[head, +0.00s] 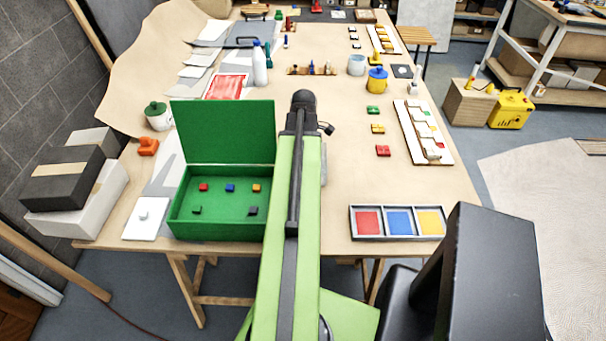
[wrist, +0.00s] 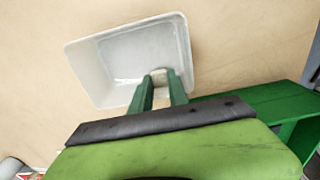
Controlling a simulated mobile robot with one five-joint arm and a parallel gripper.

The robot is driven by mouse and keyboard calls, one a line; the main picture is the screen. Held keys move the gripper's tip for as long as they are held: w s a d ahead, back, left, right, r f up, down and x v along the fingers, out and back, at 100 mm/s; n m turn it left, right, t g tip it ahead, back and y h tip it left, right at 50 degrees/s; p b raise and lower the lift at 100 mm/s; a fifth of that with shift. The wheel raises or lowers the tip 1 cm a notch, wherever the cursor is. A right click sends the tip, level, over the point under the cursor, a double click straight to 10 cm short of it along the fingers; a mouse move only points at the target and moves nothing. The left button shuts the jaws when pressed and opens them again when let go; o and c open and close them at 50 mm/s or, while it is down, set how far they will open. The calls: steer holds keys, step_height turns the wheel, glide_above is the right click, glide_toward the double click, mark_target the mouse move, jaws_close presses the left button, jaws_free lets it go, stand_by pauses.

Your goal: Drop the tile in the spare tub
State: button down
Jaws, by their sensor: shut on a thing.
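My gripper (wrist: 160,77) is shut on a small pale tile (wrist: 158,75), which shows between the green fingertips in the wrist view. The fingers reach over the near part of a whitish tub (wrist: 120,58), and the tile appears over its inside or near wall; its height above the floor I cannot tell. The tub looks empty apart from a bright patch on its floor. In the head view my arm hides the gripper and nearly all of the tub, with only a pale sliver (head: 324,165) right of the arm.
An open green box (head: 220,229) with several small coloured pieces stands left of my arm; green also shows in the wrist view (wrist: 250,99). A tray (head: 397,239) with red, blue and yellow compartments lies at the front right. Mosaic panels (head: 410,146) and loose tiles lie further back.

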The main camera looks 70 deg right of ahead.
step_height(320, 180, down, 4)
steer(key=b, duration=0.3)
steer(key=shift+b, duration=0.3)
steer(key=shift+r, duration=0.3)
steer(key=shift+f, duration=0.2)
steer(key=c, duration=1.3)
jaws_free()
step_height(320, 180, up, 12)
steer(key=p, duration=1.2)
steer(key=shift+r, duration=0.2)
